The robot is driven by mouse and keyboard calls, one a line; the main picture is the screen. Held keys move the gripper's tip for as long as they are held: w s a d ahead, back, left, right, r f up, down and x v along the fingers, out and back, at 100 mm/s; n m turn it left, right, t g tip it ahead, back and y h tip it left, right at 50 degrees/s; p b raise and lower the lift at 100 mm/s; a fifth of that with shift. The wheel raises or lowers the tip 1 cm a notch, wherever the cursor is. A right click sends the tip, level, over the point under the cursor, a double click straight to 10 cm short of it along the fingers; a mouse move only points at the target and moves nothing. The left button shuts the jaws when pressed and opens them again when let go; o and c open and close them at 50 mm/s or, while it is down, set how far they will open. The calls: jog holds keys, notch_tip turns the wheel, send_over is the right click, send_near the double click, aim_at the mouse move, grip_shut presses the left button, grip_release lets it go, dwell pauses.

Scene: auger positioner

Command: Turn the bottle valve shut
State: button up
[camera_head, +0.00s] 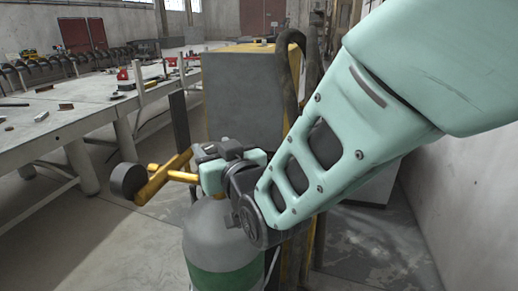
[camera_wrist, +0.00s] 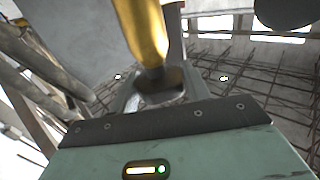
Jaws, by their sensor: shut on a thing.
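The gas bottle (camera_head: 215,235) stands upright, light grey-green with a darker green band, below my gripper. A brass-yellow valve piece (camera_head: 164,180) sticks out to the left above it, with a dark round knob (camera_head: 127,180) at its left end. My gripper (camera_head: 200,177) is over the bottle's top, shut on the yellow valve piece. In the wrist view the yellow valve piece (camera_wrist: 143,30) runs up from between the fingers (camera_wrist: 158,82), and a dark round part (camera_wrist: 287,8) shows at the top right. The bottle's neck is mostly hidden behind my gripper.
A grey cabinet with yellow edges (camera_head: 243,95) stands right behind the bottle, with a thick dark hose (camera_head: 288,70) beside it. A long workbench (camera_head: 60,125) with small parts runs along the left. A wall (camera_head: 465,190) closes the right side. Floor is clear at lower left.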

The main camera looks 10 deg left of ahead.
jog(key=m+t+h, duration=0.1)
jog(key=h, duration=0.1)
jog(key=m+t+h, duration=0.1)
jog(key=m+h, duration=0.1)
jog(key=shift+a+r+t+p, duration=0.1)
jog(key=shift+a+t+p, duration=0.05)
jog(key=shift+t+p, duration=0.2)
jog(key=m+h+p, duration=0.1)
jog(key=h, duration=0.1)
jog(key=m+t+h+p, duration=0.1)
jog(key=m+h, duration=0.1)
jog(key=h, duration=0.1)
jog(key=shift+m+t, duration=0.25)
jog(key=shift+m, duration=0.05)
jog(key=m+h+p, duration=0.1)
jog(key=m+h, duration=0.1)
jog(key=h, duration=0.1)
jog(key=m+h+p, duration=0.1)
jog(key=m+h, duration=0.1)
jog(key=h, duration=0.1)
jog(key=shift+h, duration=0.4)
jog(key=shift+m+g+h, duration=0.8)
jog(key=shift+m+h, duration=0.6)
jog(key=shift+h, duration=0.8)
jog(key=o, duration=1)
